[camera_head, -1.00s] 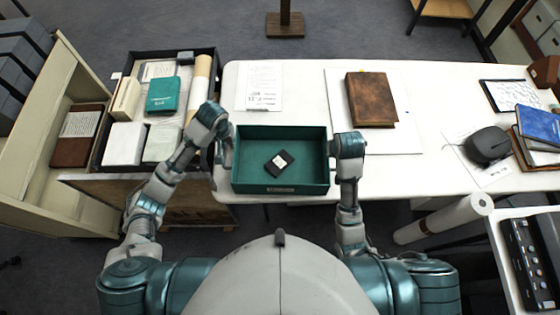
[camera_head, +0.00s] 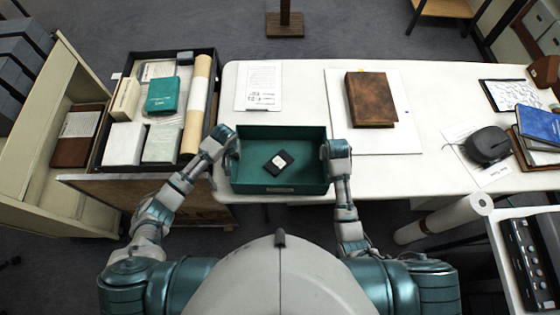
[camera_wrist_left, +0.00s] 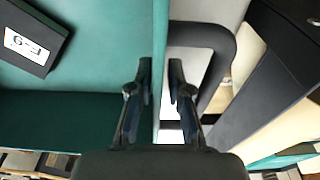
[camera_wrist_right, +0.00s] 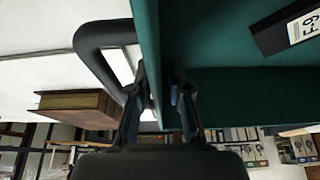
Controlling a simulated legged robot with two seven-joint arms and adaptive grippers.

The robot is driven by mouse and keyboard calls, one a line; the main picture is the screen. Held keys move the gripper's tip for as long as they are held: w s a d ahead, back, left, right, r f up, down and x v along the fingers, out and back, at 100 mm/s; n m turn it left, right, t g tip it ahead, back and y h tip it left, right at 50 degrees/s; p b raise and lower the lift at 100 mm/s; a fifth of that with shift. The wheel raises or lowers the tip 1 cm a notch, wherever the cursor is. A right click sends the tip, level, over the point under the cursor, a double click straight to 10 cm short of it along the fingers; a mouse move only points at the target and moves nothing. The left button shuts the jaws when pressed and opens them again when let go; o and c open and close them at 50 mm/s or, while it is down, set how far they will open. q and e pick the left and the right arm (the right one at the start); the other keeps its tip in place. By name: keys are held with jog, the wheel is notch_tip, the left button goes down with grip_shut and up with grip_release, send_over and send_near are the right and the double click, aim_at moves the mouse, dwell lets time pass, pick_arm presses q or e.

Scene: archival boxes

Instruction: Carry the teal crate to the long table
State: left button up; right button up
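The teal crate (camera_head: 246,176) sits level at the table's front left corner, holding a small black box with a white label (camera_head: 279,161). The long table (camera_head: 300,92) is white-topped. My left gripper (camera_head: 232,149) is at the crate's left wall; in the left wrist view that wall (camera_wrist_left: 158,40) runs between its close-set fingers (camera_wrist_left: 160,72). My right gripper (camera_head: 328,153) is at the right wall; in the right wrist view the wall (camera_wrist_right: 148,30) runs between its fingers (camera_wrist_right: 157,75). Both look shut on the walls, beside dark looped handles (camera_wrist_left: 225,45) (camera_wrist_right: 88,40). The finger pads are partly hidden.
A dark tray (camera_head: 215,75) of boxes and rolls stands on a cart left of the table. A brown book (camera_head: 371,99) on a white board and a paper sheet (camera_head: 259,86) lie behind the crate. A dark mouse-like object (camera_head: 488,145) and blue book (camera_head: 538,124) are at right.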

pick_arm(q)
jog(key=shift+d, duration=0.1)
grip_shut()
pick_arm(e)
jog(key=shift+d, duration=0.1)
grip_shut()
pick_arm(q)
jog(key=shift+r, duration=0.15)
pick_arm(e)
jog(key=shift+r, duration=0.15)
